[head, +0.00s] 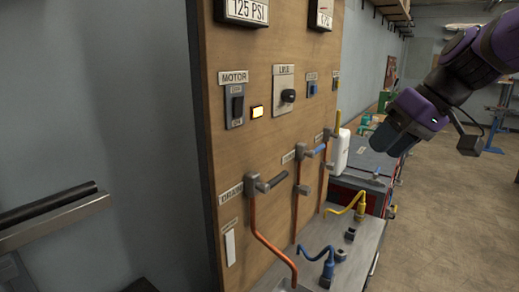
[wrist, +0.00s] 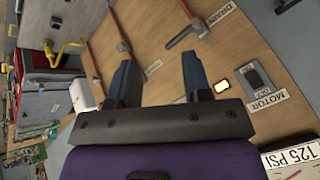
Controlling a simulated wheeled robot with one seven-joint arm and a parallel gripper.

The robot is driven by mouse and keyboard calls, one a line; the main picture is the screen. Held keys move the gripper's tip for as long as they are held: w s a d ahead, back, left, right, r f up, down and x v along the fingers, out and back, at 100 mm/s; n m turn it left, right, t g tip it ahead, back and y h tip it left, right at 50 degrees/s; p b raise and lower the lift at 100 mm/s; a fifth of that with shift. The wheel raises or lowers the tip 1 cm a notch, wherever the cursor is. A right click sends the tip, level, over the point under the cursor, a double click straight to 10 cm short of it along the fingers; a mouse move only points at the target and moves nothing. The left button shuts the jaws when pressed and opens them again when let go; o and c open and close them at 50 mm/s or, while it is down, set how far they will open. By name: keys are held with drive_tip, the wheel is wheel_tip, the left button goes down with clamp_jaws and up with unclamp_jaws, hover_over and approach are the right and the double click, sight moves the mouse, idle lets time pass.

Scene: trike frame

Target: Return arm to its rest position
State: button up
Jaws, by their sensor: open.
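My gripper (head: 398,137) hangs in the air at the upper right of the head view, to the right of the wooden control panel (head: 235,131) and apart from it. It is at the end of my purple and black arm. In the wrist view my gripper (wrist: 157,80) shows two blue-grey fingers spread apart with nothing between them. The panel (wrist: 147,25) shows behind the fingers there.
The panel carries a motor switch (head: 235,106), a lit yellow lamp (head: 257,112), a line knob (head: 287,95) and a drain valve lever (head: 270,183). A bench with blue (head: 327,266) and yellow (head: 359,207) hose fittings stands below. Open floor (head: 440,230) lies at right.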

drive_tip(key=s+d+f+m+t+h, duration=0.1)
drive_tip(key=s+d+f+m+h, duration=0.1)
drive_tip(key=s, duration=0.5)
drive_tip(key=s+d+f+m+t+h, duration=0.1)
drive_tip(key=s+d+f+m+h, duration=0.1)
drive_tip(key=s+d, duration=0.3)
drive_tip(key=shift+s+h, duration=0.9)
drive_tip(key=shift+s, duration=0.8)
